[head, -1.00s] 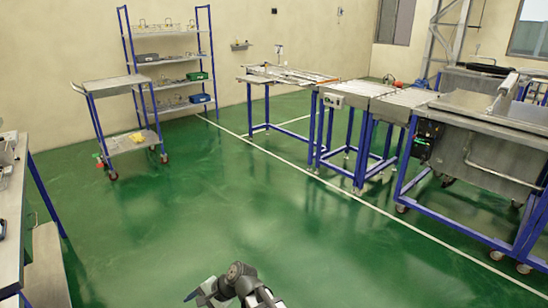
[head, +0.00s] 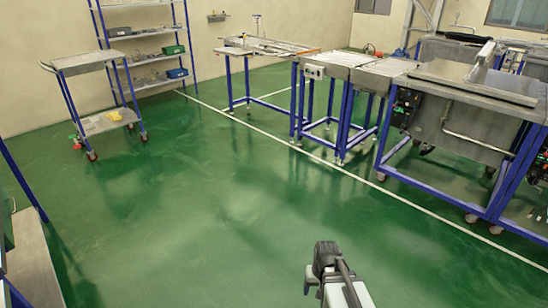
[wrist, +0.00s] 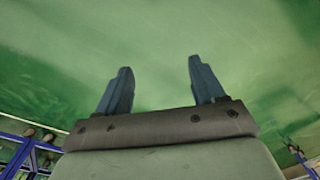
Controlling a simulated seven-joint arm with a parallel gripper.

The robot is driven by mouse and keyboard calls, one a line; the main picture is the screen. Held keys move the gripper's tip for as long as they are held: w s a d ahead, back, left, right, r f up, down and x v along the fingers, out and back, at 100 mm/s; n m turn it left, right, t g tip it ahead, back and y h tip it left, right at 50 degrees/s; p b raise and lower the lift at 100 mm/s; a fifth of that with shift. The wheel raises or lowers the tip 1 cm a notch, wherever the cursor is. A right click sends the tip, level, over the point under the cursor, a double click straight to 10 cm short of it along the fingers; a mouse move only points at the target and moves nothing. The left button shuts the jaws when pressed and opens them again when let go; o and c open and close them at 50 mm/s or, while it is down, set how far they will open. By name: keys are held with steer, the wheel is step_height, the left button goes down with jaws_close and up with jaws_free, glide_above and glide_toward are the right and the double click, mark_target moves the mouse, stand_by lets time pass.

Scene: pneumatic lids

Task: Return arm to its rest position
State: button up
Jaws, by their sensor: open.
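My gripper (wrist: 160,85) shows in the wrist view with its two blue-grey fingers spread apart. Nothing is between them, and only green floor lies beyond. In the head view, part of my arm shows at the bottom, right of centre, above the open floor. The fingers cannot be made out in the head view. My arm touches nothing that I can see.
Green floor (head: 200,220) is clear around my arm. A steel cart (head: 85,62) and a shelf rack (head: 140,34) stand at the back left. Blue-framed tables (head: 330,58) and a steel machine (head: 470,95) stand to the right. A bench edge (head: 30,260) is at left.

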steer(key=s+f+g, duration=0.2)
steer(key=s+f, duration=0.5)
steer(key=s, duration=0.3)
steer(key=s+d+f+g, duration=0.1)
steer(key=s+f+g, duration=0.1)
steer(key=s+f, duration=0.5)
steer(key=s+d+f+g, duration=0.1)
steer(key=s+f+g, duration=0.2)
steer(key=s, duration=1)
step_height(320, 180, down, 4)
steer(key=shift+s+d+r+h, duration=0.1)
steer(key=shift+s+d+h, duration=0.1)
steer(key=shift+h, duration=0.1)
